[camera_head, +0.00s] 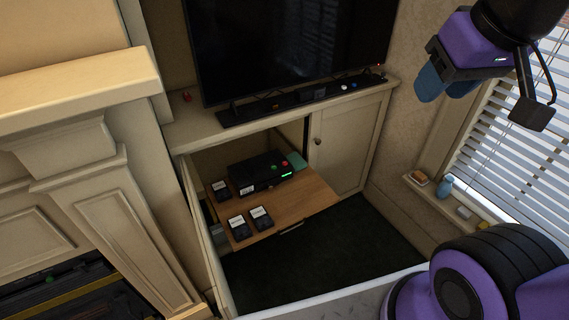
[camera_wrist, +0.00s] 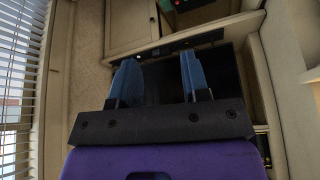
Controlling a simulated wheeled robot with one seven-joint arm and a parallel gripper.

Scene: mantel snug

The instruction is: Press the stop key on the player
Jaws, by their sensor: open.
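The player (camera_head: 256,174) is a black box on a wooden pull-out shelf (camera_head: 296,201) inside the open cabinet under the television. A red key (camera_head: 284,163) and a green key show on its top, with a green light on its front. Their markings are too small to read. In the wrist view, part of a dark box with red and green spots, apparently the player, is cut off at the top edge. My gripper (camera_head: 447,86) is open and empty, high at the upper right, well apart from the player. Its two blue fingers also show in the wrist view (camera_wrist: 160,80).
Several black cartridges with white labels, one here (camera_head: 239,229), lie on the shelf around the player. The television (camera_head: 290,45) and soundbar (camera_head: 300,100) stand above. A shut cabinet door (camera_head: 348,145) is to the right. Small items line the window sill (camera_head: 462,205).

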